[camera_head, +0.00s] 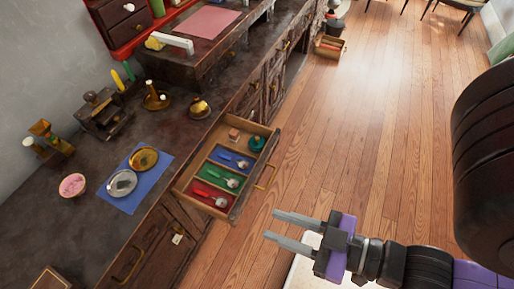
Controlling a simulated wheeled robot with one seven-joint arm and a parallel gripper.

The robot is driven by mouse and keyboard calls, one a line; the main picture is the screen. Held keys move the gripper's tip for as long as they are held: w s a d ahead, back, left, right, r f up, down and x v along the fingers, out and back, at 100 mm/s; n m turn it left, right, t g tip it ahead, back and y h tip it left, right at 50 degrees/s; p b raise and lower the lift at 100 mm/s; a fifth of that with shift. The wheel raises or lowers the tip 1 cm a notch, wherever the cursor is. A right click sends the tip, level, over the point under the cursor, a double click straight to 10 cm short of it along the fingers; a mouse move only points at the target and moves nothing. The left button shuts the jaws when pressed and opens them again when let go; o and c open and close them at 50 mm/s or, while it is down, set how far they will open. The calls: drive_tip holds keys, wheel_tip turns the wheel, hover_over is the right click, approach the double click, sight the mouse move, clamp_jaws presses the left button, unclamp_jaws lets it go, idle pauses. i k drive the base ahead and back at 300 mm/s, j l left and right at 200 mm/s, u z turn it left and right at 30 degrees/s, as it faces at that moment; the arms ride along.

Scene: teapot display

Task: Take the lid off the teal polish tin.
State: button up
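The teal polish tin (257,143) is a small round teal thing in the far compartment of the open drawer (244,206). Its top looks darker. It is too small for me to tell where the lid meets the body. My gripper (271,225) is open and empty. It is over the floor, in front of the drawer and well apart from the tin.
A small tan block (234,134) shares the tin's compartment. Nearer compartments hold spoon-like utensils on blue, green and red linings. The drawer's brass handle (267,177) sticks out at the front. A blue mat (131,195) with plates lies on the counter.

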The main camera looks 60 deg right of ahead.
sight(257, 142)
drive_tip(key=l+u, duration=0.35)
drive_tip(key=l, duration=0.25)
drive_tip(key=l+u, duration=0.35)
drive_tip(key=l, duration=0.25)
drive_tip(key=k+l+u, duration=0.15)
drive_tip(key=l+u, duration=0.2)
drive_tip(key=l, duration=0.25)
